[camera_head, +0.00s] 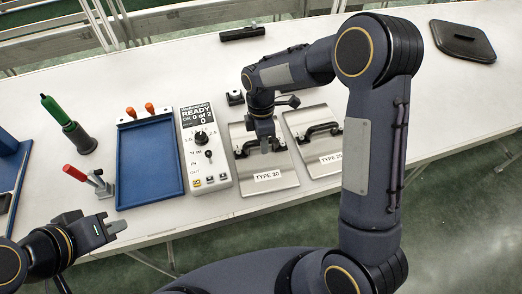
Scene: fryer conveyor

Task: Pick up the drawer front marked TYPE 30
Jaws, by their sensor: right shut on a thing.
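Two grey metal drawer fronts with black bar handles lie flat, side by side, on the white table. The left drawer front (276,187) bears a white label that appears to read TYPE 30. The right drawer front (316,121) has a similar label (331,158) whose number is too small to read surely. My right gripper (265,147) points down over the left drawer front and is shut on its black handle (247,149), hiding part of it. My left gripper (115,228) is empty at the table's front edge, its fingers apart.
A control box (205,150) with a READY display stands just left of the drawer fronts. Further left are a blue tray (150,197), a red-handled clamp (90,180) and a green-tipped tool (70,125). A dark lid-like plate (463,41) lies at the back right.

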